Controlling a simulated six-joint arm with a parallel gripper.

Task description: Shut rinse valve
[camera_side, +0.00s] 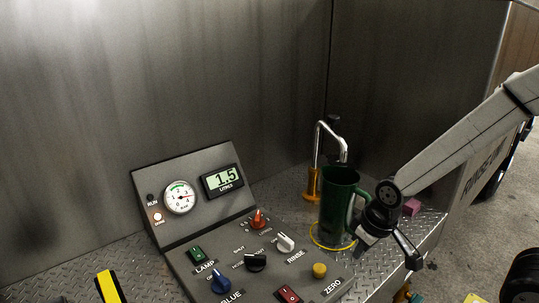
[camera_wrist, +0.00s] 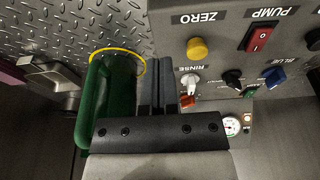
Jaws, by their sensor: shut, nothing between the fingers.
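The rinse valve is a white knob (camera_side: 286,242) above the RINSE label on the sloped grey panel. The white knob also shows in the wrist view (camera_wrist: 189,82), just right of my fingers. My gripper (camera_side: 362,243) is shut and empty, beside the lower right of the green mug and right of the panel. In the wrist view my gripper (camera_wrist: 157,88) has its fingers together, between the mug and the knob, apart from the knob. The knob's OPEN and SHUT marks are too small to read surely.
The green mug (camera_side: 338,205) stands upright in a yellow ring (camera_side: 314,238) by a chrome spout (camera_side: 318,140). A yellow ZERO button (camera_side: 319,270), red switch (camera_side: 289,293), black knob (camera_side: 256,263), blue knob (camera_side: 221,281) and orange knob (camera_side: 258,218) surround the valve. The display (camera_side: 223,181) reads 1.5 litres.

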